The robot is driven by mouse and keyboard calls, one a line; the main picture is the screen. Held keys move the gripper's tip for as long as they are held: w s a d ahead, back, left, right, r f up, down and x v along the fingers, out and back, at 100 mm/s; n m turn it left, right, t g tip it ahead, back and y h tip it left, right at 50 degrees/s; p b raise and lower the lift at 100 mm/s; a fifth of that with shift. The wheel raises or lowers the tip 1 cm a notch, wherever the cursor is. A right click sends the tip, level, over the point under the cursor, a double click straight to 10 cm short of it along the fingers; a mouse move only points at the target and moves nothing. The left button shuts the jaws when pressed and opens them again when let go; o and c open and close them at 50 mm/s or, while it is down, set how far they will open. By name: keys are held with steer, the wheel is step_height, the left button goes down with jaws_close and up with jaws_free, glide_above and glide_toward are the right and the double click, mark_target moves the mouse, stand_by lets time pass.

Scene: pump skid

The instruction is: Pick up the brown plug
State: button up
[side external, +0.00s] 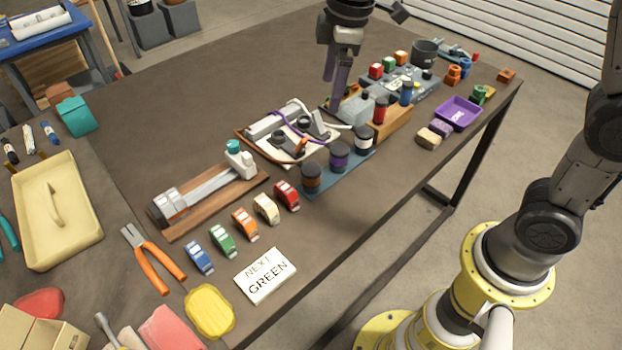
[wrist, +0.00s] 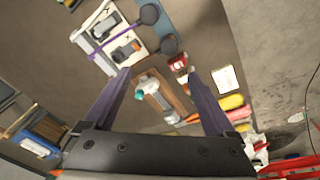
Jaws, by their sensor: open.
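Three dark-topped round pieces stand in a row on a blue plate (side external: 357,166) near the table's front edge. The nearest has a brown body (side external: 311,181) and best fits the brown plug; the others are purple (side external: 339,160) and white (side external: 364,142). My gripper (side external: 334,100) is above the table, behind the row, fingers pointing down. In the wrist view its two purple fingers (wrist: 159,75) are apart with nothing held between them.
A white framed unit with a purple hose (side external: 290,135) lies behind the row. A wooden board (side external: 215,203) carries a grey and white device. Coloured tape-like pieces (side external: 243,224) and a card (side external: 265,275) lie left. Bottles on a wooden block (side external: 391,124) stand right.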

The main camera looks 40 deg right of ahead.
steer(key=g, duration=0.2)
glide_above(310, 168)
step_height(310, 168, down, 7)
steer(key=shift+n, duration=0.4)
steer(key=f, duration=0.8)
steer(key=shift+a+f, duration=0.2)
steer(key=shift+f, duration=0.05)
steer(key=shift+d+f, duration=0.15)
steer(key=shift+f, duration=2.8)
jaws_close()
